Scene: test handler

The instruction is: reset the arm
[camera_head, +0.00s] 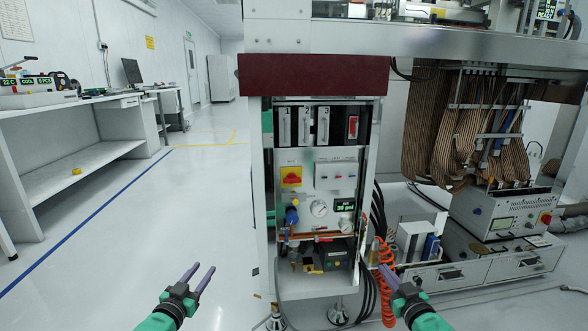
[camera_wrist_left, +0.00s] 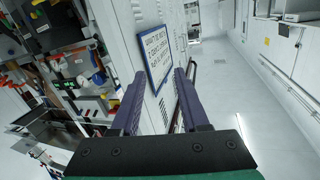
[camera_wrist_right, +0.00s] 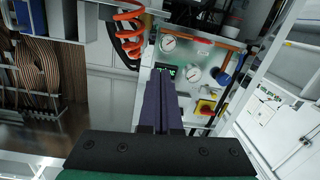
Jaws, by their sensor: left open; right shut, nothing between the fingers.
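My left gripper (camera_head: 199,277) is at the lower left of the head view, in front of the floor and left of the test handler cabinet. Its two purple fingers are apart and empty, and they also show in the left wrist view (camera_wrist_left: 158,95). My right gripper (camera_head: 384,271) is at the lower middle right of the head view, near the orange coiled hose. Its purple fingers are together with nothing between them, as the right wrist view (camera_wrist_right: 160,102) shows. The test handler cabinet (camera_head: 320,190) stands upright between the two arms.
An orange coiled hose (camera_head: 387,290) hangs beside the right gripper. A grey instrument box (camera_head: 505,212) stands on a drawer unit (camera_head: 495,268) at the right. A white bench (camera_head: 85,160) is at the left. The floor (camera_head: 150,230) between bench and cabinet is clear.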

